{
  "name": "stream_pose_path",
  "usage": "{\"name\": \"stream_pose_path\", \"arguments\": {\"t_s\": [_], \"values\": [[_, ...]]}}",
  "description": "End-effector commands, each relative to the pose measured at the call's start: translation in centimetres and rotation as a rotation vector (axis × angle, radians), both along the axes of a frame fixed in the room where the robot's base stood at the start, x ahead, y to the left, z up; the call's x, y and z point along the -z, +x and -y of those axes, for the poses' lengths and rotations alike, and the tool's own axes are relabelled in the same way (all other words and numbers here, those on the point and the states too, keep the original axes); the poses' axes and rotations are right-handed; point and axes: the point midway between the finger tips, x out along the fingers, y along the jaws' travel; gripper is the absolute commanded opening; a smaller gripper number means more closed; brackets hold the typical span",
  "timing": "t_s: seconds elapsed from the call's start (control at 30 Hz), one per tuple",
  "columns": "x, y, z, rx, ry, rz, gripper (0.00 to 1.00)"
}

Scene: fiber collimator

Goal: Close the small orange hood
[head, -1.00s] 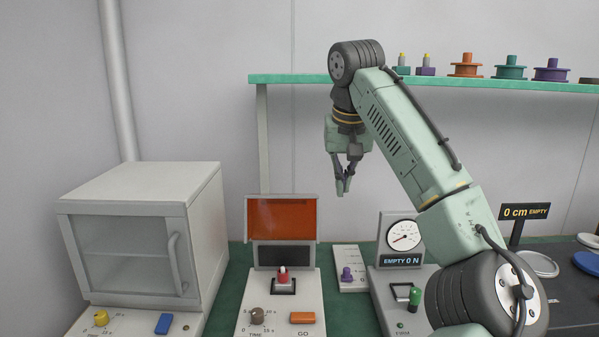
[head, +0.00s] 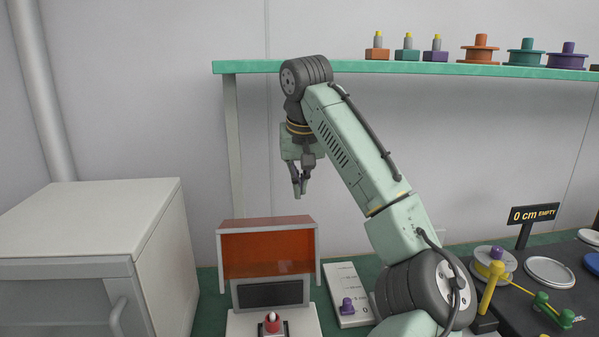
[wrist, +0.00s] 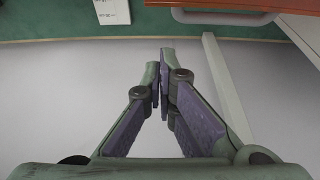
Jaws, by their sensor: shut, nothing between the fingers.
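The small orange hood (head: 267,253) stands raised at the back of a white device (head: 243,324), above a dark screen (head: 270,294). A red-topped part (head: 271,323) sits in front of the screen, at the bottom edge of the head view. My gripper (head: 300,194) is shut and empty, pointing down, above and a little right of the hood in the picture. In the wrist view its fingertips (wrist: 160,66) meet. Part of the hood's frame (wrist: 225,15) shows at the top right there.
A white cabinet (head: 150,235) stands at the left. A green shelf (head: 450,71) with several spools and fittings runs along the wall. A white panel with a purple knob (head: 347,305) lies right of the device. A yellow post (head: 491,292) stands on the black surface at right.

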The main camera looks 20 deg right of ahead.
Motion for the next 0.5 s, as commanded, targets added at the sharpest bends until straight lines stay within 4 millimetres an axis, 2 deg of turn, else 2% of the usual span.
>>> {"name": "stream_pose_path", "arguments": {"t_s": [0.1,0.23,0.3,0.5], "values": [[2.6,0.9,0.1,-0.003,0.005,-0.003,0.00],[5.0,1.6,0.4,-0.001,0.004,-0.002,0.00],[3.8,0.3,0.2,-0.001,-0.004,0.003,0.00],[3.3,-1.6,-0.4,0.000,-0.003,0.001,0.00]]}}
